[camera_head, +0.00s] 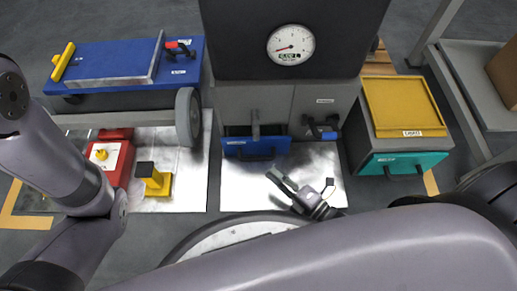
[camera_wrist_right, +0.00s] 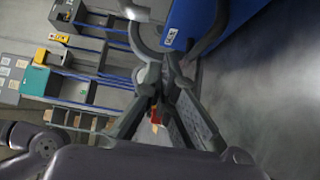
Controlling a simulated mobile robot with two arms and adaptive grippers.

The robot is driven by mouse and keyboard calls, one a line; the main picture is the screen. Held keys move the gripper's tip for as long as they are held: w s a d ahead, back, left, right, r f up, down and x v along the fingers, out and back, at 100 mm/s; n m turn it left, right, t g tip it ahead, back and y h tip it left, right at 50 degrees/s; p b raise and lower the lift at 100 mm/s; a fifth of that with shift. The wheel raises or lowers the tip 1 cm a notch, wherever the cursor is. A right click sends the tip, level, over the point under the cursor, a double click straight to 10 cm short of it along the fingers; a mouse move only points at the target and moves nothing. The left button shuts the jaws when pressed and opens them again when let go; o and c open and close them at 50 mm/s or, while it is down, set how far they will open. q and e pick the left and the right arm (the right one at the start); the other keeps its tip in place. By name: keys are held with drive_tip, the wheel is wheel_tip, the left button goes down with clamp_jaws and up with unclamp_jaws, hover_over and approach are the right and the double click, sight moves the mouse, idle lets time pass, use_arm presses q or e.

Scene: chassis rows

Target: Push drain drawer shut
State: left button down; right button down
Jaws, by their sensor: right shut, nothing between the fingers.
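A blue drawer front (camera_head: 240,150) with a dark handle sits low in the grey cabinet under the gauge. It stands out a little from the cabinet, with a dark gap above it. I cannot read its label clearly. My right gripper (camera_head: 282,180) is shut and empty, in front of and below the blue drawer in the head view, apart from it. In the right wrist view, a blue panel with a white label (camera_wrist_right: 172,34) is beyond the fingers (camera_wrist_right: 172,72), with a curved grey handle near them. My left arm shows at the left, but its gripper is out of view.
A teal drawer (camera_head: 420,162) under a yellow-topped box (camera_head: 405,105) is at the right. A blue cart (camera_head: 115,60) stands at the left, with a red box (camera_head: 108,160) and a yellow block (camera_head: 153,180) in front. Bare metal floor plate (camera_head: 235,190) lies before the cabinet.

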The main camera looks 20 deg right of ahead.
sight(273, 141)
drive_tip(key=w+b, duration=0.1)
drive_tip(key=w, duration=0.1)
drive_tip(key=w+a+b, duration=0.1)
drive_tip(key=w+b, duration=0.1)
drive_tip(key=w, duration=0.1)
drive_tip(key=w+a+b, duration=0.1)
drive_tip(key=w+b, duration=0.1)
drive_tip(key=w, duration=0.1)
drive_tip(key=shift+w+f, duration=0.2)
drive_tip(key=shift+w+r+b, duration=0.1)
drive_tip(key=shift+w+b, duration=0.25)
drive_tip(key=shift+r, duration=0.1)
